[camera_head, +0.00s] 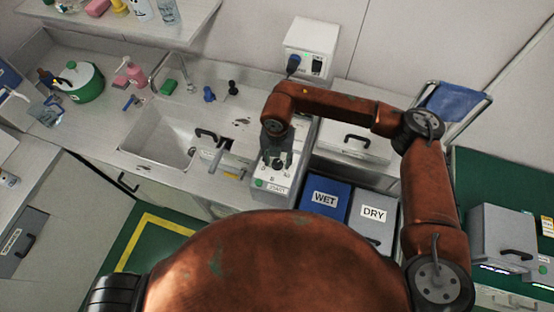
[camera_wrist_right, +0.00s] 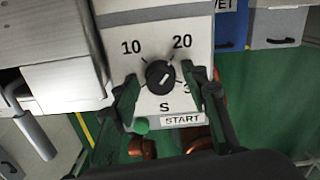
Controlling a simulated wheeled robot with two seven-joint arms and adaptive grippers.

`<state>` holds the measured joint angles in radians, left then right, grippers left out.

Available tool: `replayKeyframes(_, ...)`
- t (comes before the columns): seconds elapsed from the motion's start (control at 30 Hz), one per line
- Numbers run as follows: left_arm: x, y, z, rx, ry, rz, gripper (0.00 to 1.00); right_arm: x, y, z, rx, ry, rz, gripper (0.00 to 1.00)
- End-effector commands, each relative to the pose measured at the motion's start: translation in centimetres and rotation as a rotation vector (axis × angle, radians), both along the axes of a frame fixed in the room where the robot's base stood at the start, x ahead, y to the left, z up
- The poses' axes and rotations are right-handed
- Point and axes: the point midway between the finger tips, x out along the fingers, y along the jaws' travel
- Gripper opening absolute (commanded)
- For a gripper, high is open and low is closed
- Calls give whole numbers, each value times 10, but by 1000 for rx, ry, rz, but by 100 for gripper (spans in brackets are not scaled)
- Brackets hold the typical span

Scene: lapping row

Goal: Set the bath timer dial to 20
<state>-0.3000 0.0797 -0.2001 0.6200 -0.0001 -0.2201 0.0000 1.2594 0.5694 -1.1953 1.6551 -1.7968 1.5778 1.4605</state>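The bath timer dial (camera_wrist_right: 160,77) is a round black knob on a pale panel (camera_wrist_right: 145,45), with a white mark that lies on a slant toward the upper right. Printed around it are 10 at upper left, 20 at upper right, S below and a partly hidden 3 at right. My right gripper (camera_wrist_right: 166,86) is open, its fingers on either side of the dial with visible gaps. In the head view my right gripper (camera_head: 277,160) is over the timer box (camera_head: 268,190) and mostly hides the dial. My left gripper is out of view.
A green button (camera_wrist_right: 141,125) and a START label (camera_wrist_right: 184,120) sit below the dial. A sink (camera_head: 160,145) lies left of the timer box. Blue WET (camera_head: 325,208) and grey DRY (camera_head: 370,235) bins stand at its right. A white box (camera_head: 312,40) is behind.

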Motion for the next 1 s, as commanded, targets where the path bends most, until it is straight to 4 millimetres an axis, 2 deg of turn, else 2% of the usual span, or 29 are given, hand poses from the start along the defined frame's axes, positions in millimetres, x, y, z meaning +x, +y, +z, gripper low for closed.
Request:
replayKeyframes(0.2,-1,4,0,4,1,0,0,0,0,1,0,0,1,41)
replayKeyframes(0.33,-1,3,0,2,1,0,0,0,0,11,1,-1,1,41)
replayKeyframes(0.8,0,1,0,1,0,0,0,1,0,101,1,-2,0,41)
replayKeyframes(1.0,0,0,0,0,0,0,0,0,0,118,0,-1,0,41)
